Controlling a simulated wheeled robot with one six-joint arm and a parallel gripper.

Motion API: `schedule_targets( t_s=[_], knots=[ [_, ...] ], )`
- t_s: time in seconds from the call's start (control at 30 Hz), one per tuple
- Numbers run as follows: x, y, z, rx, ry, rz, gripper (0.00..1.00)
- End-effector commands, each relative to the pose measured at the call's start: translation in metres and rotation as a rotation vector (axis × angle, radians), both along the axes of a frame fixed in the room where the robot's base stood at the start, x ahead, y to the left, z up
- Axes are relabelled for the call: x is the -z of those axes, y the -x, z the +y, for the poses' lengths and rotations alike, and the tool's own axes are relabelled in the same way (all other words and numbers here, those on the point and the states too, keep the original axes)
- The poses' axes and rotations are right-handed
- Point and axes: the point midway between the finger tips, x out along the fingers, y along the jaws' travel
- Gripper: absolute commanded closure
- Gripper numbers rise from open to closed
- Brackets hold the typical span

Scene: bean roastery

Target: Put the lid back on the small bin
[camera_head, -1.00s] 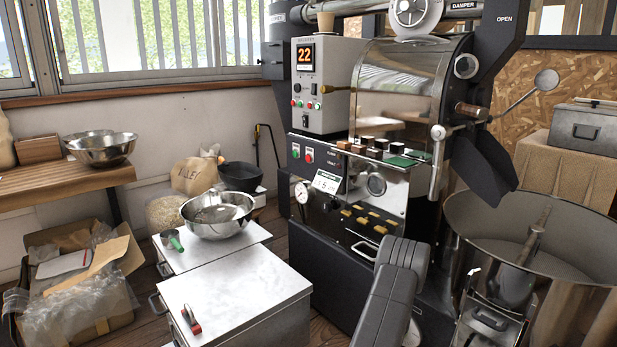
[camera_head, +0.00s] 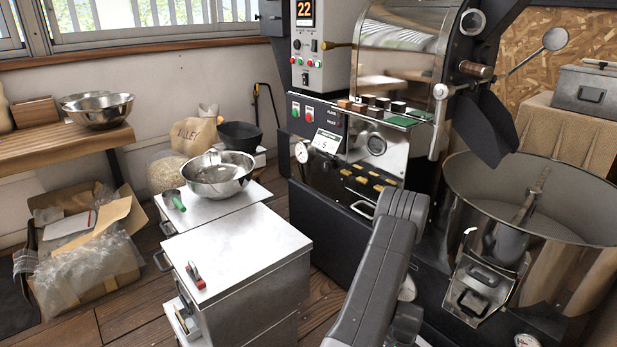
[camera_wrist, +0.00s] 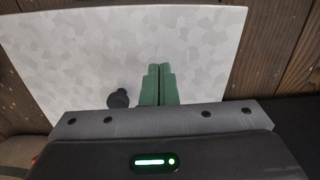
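In the wrist view, my gripper (camera_wrist: 158,84) has its two green fingers side by side with no visible gap, so it looks shut. Under and ahead of the fingertips is a pale, mottled metal panel (camera_wrist: 75,55). A small black knob (camera_wrist: 118,99) is just left of the fingers, apart from them. Whether the panel is the bin's lid, or what it rests on, I cannot tell. In the head view, my forearm shows at bottom centre, but my gripper is hidden. I cannot identify the small bin with certainty.
A flat-topped metal cabinet (camera_head: 240,250) carries a red-handled object (camera_head: 196,276). Behind it, a lower cabinet (camera_head: 222,204) holds a steel bowl (camera_head: 219,176) and a green scoop (camera_head: 174,199). The roaster (camera_head: 335,215) and its large cooling drum (camera_head: 560,250) stand right. A cluttered carton (camera_head: 90,290) sits left.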

Motion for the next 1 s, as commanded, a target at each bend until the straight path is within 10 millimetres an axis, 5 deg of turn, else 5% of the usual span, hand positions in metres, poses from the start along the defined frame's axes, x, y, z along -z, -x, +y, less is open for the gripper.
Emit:
schedule_targets(
  t_s=[0.7,1.0],
  knots=[
    [-0.045,0.000,0.000,0.000,0.000,0.000,1.00],
    [-0.047,0.000,0.000,0.000,0.000,0.000,1.00]
  ],
)
